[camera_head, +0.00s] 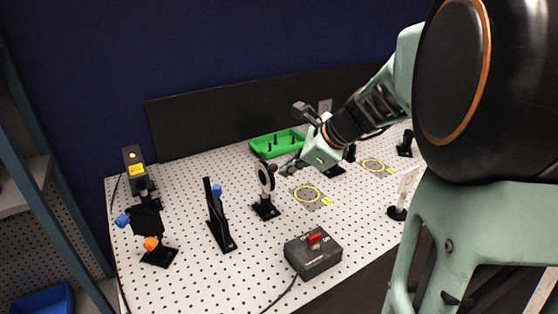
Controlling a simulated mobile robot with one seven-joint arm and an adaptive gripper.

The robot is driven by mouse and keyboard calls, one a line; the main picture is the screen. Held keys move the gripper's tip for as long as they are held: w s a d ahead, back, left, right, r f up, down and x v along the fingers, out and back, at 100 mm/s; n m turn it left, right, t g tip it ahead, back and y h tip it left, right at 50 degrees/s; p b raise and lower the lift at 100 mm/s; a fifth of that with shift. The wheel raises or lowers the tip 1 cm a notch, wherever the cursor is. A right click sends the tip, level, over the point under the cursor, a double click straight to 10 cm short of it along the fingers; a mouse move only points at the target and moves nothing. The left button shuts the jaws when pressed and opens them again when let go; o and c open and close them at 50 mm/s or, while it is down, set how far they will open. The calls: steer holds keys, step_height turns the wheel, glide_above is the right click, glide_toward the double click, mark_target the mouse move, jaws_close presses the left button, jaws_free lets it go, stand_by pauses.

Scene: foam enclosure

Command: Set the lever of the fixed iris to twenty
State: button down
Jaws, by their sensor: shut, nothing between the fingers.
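My gripper (288,169) reaches in from the right, just beside the upper right of this disc. Its fingers are shut and empty; whether they touch the disc or its lever cannot be told from this view.
A laser-like box (134,160), a mount with blue and orange knobs (147,219) and a tall black plate (217,220) stand left. A red-switch box (313,253) sits in front, a green tray (277,143) behind. A white card (407,183) stands right.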

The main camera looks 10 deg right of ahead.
steer(key=shift+r, duration=0.1)
steer(key=shift+w+r+p, duration=0.1)
steer(key=shift+w+p, duration=0.05)
steer(key=shift+p, duration=0.85)
steer(key=shift+w+a+r+g+p, duration=0.1)
steer(key=shift+w+r+g+p, duration=0.3)
steer(key=shift+p, duration=0.8)
steer(key=w+a+r+p, duration=0.2)
steer(key=w+p, duration=0.3)
steer(key=p, duration=0.2)
steer(key=shift+r, duration=0.2)
steer(key=shift+w, duration=0.15)
steer(key=shift+r, duration=0.15)
